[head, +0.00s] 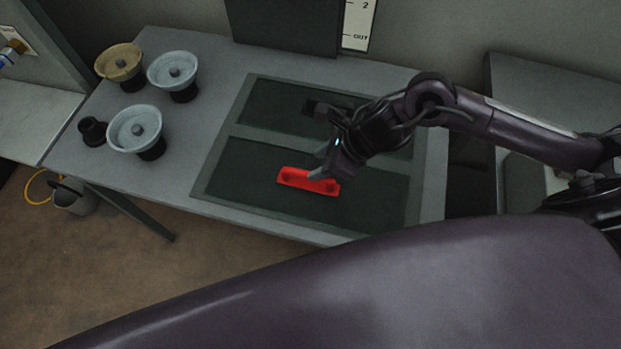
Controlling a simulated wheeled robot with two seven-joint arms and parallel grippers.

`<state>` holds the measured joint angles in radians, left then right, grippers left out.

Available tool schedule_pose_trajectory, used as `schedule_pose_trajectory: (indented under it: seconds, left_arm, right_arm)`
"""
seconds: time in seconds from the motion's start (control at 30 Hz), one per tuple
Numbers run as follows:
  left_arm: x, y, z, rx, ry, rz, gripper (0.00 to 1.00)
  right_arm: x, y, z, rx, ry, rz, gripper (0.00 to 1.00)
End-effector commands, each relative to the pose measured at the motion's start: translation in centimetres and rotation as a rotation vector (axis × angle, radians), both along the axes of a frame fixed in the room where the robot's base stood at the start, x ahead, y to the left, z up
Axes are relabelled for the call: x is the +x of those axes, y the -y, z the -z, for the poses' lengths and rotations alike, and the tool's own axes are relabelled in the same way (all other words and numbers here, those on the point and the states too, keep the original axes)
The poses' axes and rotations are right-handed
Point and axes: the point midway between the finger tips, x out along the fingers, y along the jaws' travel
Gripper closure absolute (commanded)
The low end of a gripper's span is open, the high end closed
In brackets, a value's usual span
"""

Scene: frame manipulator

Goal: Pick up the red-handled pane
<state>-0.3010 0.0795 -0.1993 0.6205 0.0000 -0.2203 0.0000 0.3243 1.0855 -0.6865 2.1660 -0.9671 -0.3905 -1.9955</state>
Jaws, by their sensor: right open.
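The red handle (296,182) lies on the front dark pane (375,205), in the front opening of a grey frame (236,131) on the table. My right gripper (322,172) is open just above and behind the handle's right half. The fingertips look very close to the handle, but I cannot tell whether they touch it. My gripper and wrist hide part of the panes. My left gripper is not in view.
A second dark pane (270,105) fills the back opening, with a black piece (318,107) on it. Two pale cups (134,130) (173,72), a tan cup (120,62) and a small black cup (92,131) stand at the left. A dark panel (285,25) stands behind.

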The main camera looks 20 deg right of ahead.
Motion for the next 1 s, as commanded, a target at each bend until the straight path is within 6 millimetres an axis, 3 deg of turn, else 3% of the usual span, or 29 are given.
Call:
schedule_pose_trajectory:
  seconds: [0.6, 0.9, 1.0]
  left_arm:
    - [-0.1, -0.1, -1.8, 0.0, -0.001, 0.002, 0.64]
    - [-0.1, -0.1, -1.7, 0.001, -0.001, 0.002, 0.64]
    - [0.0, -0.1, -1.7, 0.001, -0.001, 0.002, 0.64]
  right_arm:
    - [1.2, -3.3, 6.6, 0.003, -0.002, 0.003, 0.58]
    - [1.3, -3.5, 7.2, -0.001, -0.001, 0.0, 0.58]
    - [1.3, -3.5, 7.2, -0.001, -0.001, 0.0, 0.7]
